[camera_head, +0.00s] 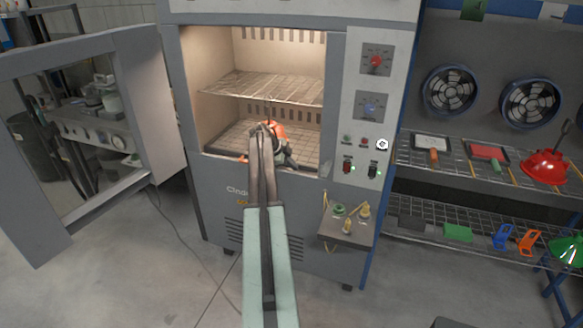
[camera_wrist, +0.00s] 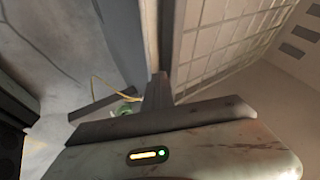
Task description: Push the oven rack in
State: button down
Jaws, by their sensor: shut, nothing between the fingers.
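The oven (camera_head: 205,190) stands with its lit chamber open. An upper wire rack (camera_head: 235,87) spans the chamber, and a lower wire rack (camera_head: 232,137) lies near its floor. My arm reaches forward to the oven mouth, and my gripper (camera_head: 270,108) is shut and empty in front of the racks. In the wrist view my gripper (camera_wrist: 158,88) shows as dark closed fingers close beside the front edge of a wire rack (camera_wrist: 220,45). I cannot tell which rack this is or whether the fingers touch it. My arm hides part of the lower rack.
The oven door (camera_head: 150,110) is swung open to the left. A control panel (camera_head: 368,110) with knobs and switches is right of the chamber. A small shelf with valves (camera_head: 345,228) juts out below it. Shelving with tools (camera_head: 480,160) stands at the right.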

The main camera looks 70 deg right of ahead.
jog(key=shift+s+d+r, duration=0.1)
jog(key=shift+d, duration=0.2)
jog(key=w+a+r+p, duration=0.3)
jog(key=a+r+p, duration=0.4)
jog(key=a+p, duration=0.1)
jog(key=shift+w+a+r, duration=0.15)
jog(key=shift+a+r, duration=0.25)
jog(key=shift+a, duration=0.35)
jog(key=shift+w, duration=0.1)
